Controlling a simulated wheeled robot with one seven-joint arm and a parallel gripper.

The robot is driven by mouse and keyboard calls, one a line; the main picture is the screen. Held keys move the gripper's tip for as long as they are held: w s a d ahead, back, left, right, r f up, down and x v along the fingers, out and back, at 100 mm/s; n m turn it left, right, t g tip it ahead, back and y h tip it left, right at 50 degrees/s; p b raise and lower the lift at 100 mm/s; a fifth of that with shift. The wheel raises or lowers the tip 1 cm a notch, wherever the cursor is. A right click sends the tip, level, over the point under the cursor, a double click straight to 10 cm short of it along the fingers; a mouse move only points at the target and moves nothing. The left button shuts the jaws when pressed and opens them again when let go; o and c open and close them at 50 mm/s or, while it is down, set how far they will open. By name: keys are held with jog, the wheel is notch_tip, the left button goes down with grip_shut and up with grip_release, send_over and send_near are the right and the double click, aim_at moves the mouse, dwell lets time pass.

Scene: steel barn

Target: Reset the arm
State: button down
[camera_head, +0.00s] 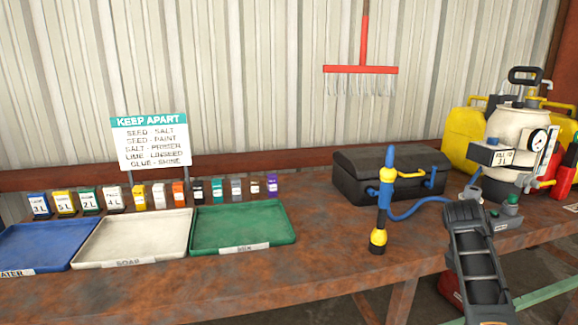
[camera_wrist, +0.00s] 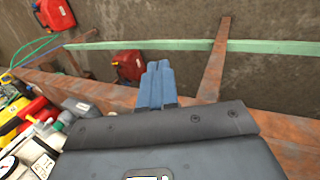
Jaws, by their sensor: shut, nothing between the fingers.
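In the wrist view my gripper (camera_wrist: 156,84) shows its two blue fingers pressed together, with nothing between them. It points out over the edge of the rusty workbench (camera_wrist: 285,148), with the concrete floor beyond. In the head view a dark part of my arm (camera_head: 478,255) stands at the lower right, in front of the workbench (camera_head: 330,240). The blue fingertips cannot be made out there.
A white pressure sprayer (camera_head: 505,128), yellow cans (camera_head: 462,142) and a black toolbox (camera_head: 350,178) crowd the right side. A blue-and-yellow wand (camera_head: 385,200) stands on the bench. Blue, white and green trays (camera_head: 243,248) lie left. Red cans (camera_wrist: 128,66) sit on the floor.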

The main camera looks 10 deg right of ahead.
jog(key=s+a+f+n+t+h, duration=0.1)
jog(key=s+a+f+t, duration=0.1)
jog(key=s+a+f, duration=0.3)
jog(key=s+a+f+t, duration=0.15)
jog(key=s+f, duration=0.25)
jog(key=f, duration=0.4)
jog(key=s+a+f+n+t+y, duration=0.1)
jog(key=s+a+f+t, duration=0.25)
jog(key=s+a, duration=0.8)
jog(key=s+a+r+t+y, duration=0.2)
jog(key=s+a+r, duration=0.25)
jog(key=s, duration=0.35)
jog(key=s+a+r+t+y, duration=0.1)
jog(key=s+a+r+t, duration=0.3)
jog(key=s, duration=0.4)
jog(key=s+a+r+m+t+y, duration=0.1)
jog(key=s+a+r, duration=0.2)
jog(key=s+r, duration=0.2)
jog(key=s+a+r+m+y, duration=0.1)
jog(key=s+a+r, duration=0.2)
jog(key=r, duration=0.8)
jog(key=shift+s+a+t, duration=0.2)
jog(key=shift+s+t, duration=0.2)
jog(key=shift+s, duration=0.55)
jog(key=shift+w+d+r, duration=0.1)
